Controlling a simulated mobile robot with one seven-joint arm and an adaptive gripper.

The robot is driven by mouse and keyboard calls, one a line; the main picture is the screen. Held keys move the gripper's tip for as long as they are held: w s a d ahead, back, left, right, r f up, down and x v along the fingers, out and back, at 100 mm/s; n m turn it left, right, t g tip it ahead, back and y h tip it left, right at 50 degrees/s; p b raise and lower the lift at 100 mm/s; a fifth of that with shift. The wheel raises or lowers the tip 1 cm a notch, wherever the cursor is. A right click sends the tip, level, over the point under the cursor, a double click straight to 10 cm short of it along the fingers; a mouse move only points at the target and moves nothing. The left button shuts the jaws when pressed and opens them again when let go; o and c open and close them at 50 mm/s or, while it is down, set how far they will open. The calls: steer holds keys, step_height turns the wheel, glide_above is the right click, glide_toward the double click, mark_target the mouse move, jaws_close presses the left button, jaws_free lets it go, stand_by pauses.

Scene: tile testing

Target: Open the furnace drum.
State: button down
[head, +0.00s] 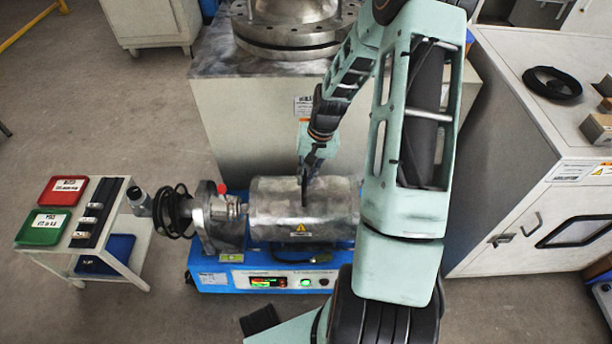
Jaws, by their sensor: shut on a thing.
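The furnace drum (268,214) is a grey metal cylinder lying on its side on a blue base unit (215,276). A yellow warning sticker is on its front, and its upper shell looks closed. My gripper (304,192) reaches down from above to the top front of the drum, near its middle. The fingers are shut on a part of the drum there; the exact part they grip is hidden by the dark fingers. My arm covers the drum's right end.
A small white cart (125,258) on the left holds a red tray (64,190) and a green tray (44,227). A metal flange (215,214) with a red-tipped valve and dark hose adjoins the drum's left end. A large cabinet (516,140) stands right. A flanged machine (250,115) stands behind.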

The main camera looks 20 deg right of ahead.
steer(key=shift+d, duration=0.15)
steer(key=s+d+p, duration=0.2)
steer(key=s+d, duration=0.3)
steer(key=d, duration=0.7)
steer(key=s+d+p, duration=0.2)
steer(key=s+d, duration=0.3)
steer(key=d, duration=0.8)
steer(key=shift+s, duration=0.3)
steer(key=shift+a, duration=0.1)
steer(key=c, duration=2)
jaws_free()
steer(key=shift+o, duration=0.2)
step_height(320, 180, up, 12)
steer(key=d, duration=0.2)
steer(key=shift+s, duration=0.4)
steer(key=shift+d+f, duration=0.1)
